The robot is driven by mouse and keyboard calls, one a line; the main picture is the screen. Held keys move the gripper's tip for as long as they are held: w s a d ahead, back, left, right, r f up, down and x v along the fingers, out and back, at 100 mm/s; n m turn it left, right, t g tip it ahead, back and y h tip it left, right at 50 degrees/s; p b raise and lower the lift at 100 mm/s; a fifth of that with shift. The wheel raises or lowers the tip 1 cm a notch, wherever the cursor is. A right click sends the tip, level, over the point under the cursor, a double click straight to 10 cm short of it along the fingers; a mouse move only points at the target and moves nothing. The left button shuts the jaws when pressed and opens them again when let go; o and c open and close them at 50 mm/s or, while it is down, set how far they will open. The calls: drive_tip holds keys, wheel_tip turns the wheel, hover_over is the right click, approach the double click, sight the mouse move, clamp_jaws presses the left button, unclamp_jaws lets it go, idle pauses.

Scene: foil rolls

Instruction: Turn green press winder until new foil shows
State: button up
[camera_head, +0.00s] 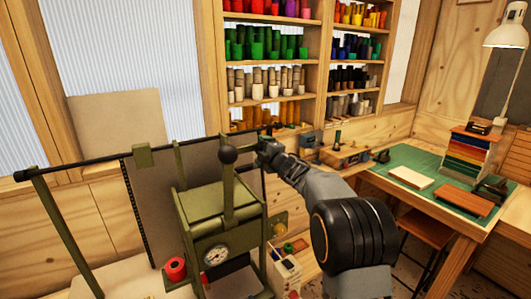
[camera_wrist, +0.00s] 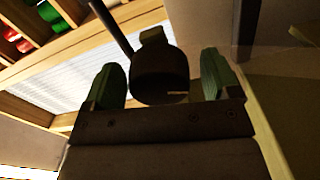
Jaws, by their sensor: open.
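A gap shows at the right finger; contact at the left is unclear. I cannot tell whether this knob is the winder. No foil surface is clearly visible.
A red roll (camera_head: 175,268) sits at the press's lower left. A small white box (camera_head: 286,272) stands at its lower right. Shelves of coloured rolls (camera_head: 265,82) line the back wall. A green-topped desk (camera_head: 416,165) with a lamp (camera_head: 508,34) is at right.

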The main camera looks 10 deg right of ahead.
drive_tip(key=b+v, duration=0.4)
drive_tip(key=v, duration=1)
drive_tip(key=shift+w, duration=0.1)
drive_tip(key=w+a+n, duration=0.1)
drive_tip(key=w+n, duration=0.3)
drive_tip(key=n, duration=0.3)
drive_tip(key=w+a+n+y, duration=0.1)
drive_tip(key=w+n, duration=0.3)
drive_tip(key=n, duration=0.4)
drive_tip(key=w+a+n, duration=0.1)
drive_tip(key=w+n, duration=0.3)
drive_tip(key=n, duration=0.3)
drive_tip(key=shift+w+a+g, duration=0.1)
drive_tip(key=shift+a+g, duration=0.15)
drive_tip(key=shift+g, duration=0.05)
